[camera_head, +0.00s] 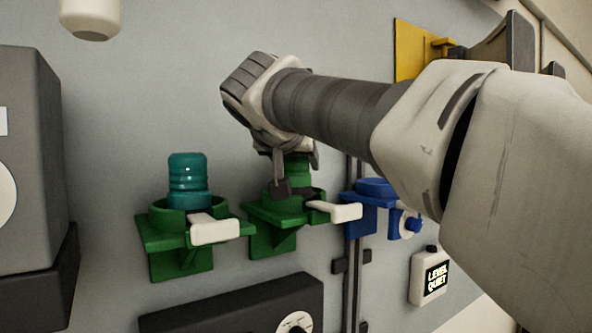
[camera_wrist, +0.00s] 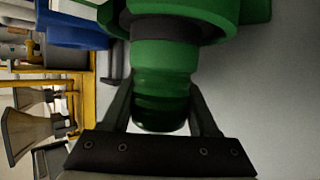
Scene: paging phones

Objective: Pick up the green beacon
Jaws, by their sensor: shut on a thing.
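The green beacon (camera_head: 299,170) stands upright in the right green wall holder (camera_head: 277,215), its lower part at the ring. My gripper (camera_head: 292,180) reaches down over it from above, its fingers around the beacon. In the wrist view my gripper (camera_wrist: 163,98) is shut on the ribbed green beacon (camera_wrist: 160,82), one finger on each side. A dark band (camera_wrist: 165,32) shows between the beacon body and the holder. In the head view the beacon's top is hidden behind my gripper.
A teal beacon (camera_head: 187,180) stands in the left green holder (camera_head: 165,238), close by. White tabs (camera_head: 214,229) stick out in front of the green holders. A blue holder (camera_head: 372,208) is to the right. A dark speaker-like box (camera_head: 30,150) is at far left.

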